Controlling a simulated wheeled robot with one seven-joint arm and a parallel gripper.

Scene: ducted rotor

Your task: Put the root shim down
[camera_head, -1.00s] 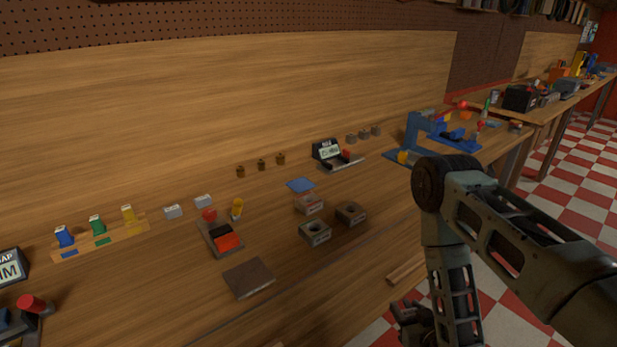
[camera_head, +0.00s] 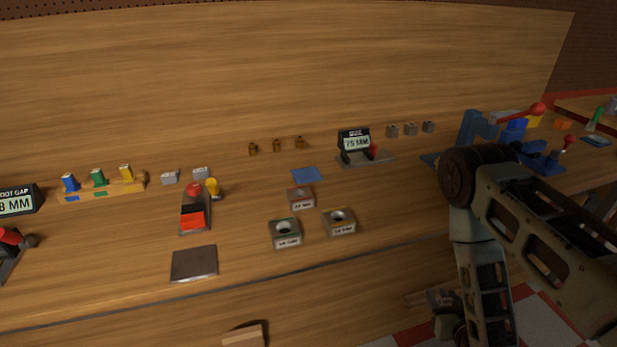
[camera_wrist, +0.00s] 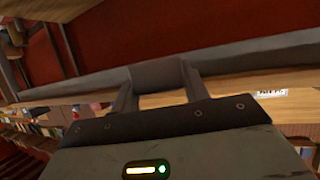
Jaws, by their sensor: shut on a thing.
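My gripper (camera_wrist: 159,80) shows in the wrist view with its two fingers shut on a grey-brown flat piece, the root shim (camera_wrist: 157,70), which spans the fingertips. In the head view my arm hangs low at the right, in front of the bench's front edge. The shim cannot be made out in that view. The held piece is apart from the bench top.
The wooden bench (camera_head: 110,250) bears a dark square plate (camera_head: 194,264), a blue pad (camera_head: 307,174), ring-holed gauge blocks (camera_head: 286,232), a red-and-black fixture (camera_head: 194,212) and a 75 MM display (camera_head: 355,143). A blue press (camera_head: 478,128) stands right.

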